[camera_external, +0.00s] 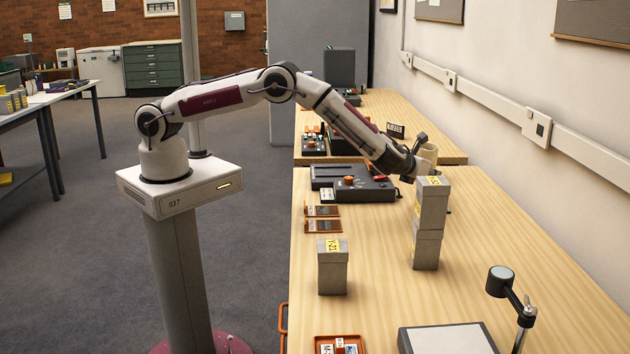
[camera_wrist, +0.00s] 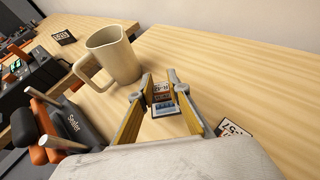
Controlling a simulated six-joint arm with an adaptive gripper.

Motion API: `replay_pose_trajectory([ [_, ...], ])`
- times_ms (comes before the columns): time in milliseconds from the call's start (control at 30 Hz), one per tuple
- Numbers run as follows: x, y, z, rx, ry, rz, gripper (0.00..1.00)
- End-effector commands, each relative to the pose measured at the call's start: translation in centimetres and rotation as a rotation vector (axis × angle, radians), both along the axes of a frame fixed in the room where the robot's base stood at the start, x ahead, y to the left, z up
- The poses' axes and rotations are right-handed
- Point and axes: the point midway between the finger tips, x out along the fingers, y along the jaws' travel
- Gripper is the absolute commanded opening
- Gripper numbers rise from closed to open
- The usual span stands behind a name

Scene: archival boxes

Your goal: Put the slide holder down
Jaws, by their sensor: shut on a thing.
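The slide holder (camera_wrist: 162,99) is a small dark piece with a pale printed label and a blue strip, seen in the wrist view. My gripper (camera_wrist: 158,88) has its yellow-sided fingers on either side of it and is shut on it. The tabletop shows around and beyond the holder; whether it touches the wood I cannot tell. In the external view my gripper (camera_external: 408,176) is low over the bench behind the stacked grey boxes. The holder is hidden there.
A beige mug (camera_wrist: 112,55) stands close by, beyond and left of the fingers. The sealer (camera_wrist: 75,120) is at the left. Bare wood lies right of the mug.

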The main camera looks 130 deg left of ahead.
Motion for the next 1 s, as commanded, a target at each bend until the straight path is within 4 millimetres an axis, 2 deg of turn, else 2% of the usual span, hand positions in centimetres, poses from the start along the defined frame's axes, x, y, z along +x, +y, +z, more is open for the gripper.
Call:
replay_pose_trajectory([
  [167, 0.0, 0.0, -0.6, -0.001, 0.001, 0.0, 0.0],
  [500, 0.0, 0.0, -3.5, 0.0, 0.001, 0.0, 0.0],
  [967, 0.0, 0.0, -4.0, 0.0, 0.001, 0.0, 0.0],
  [1000, 0.0, 0.0, -4.0, 0.0, 0.0, 0.0, 0.22],
])
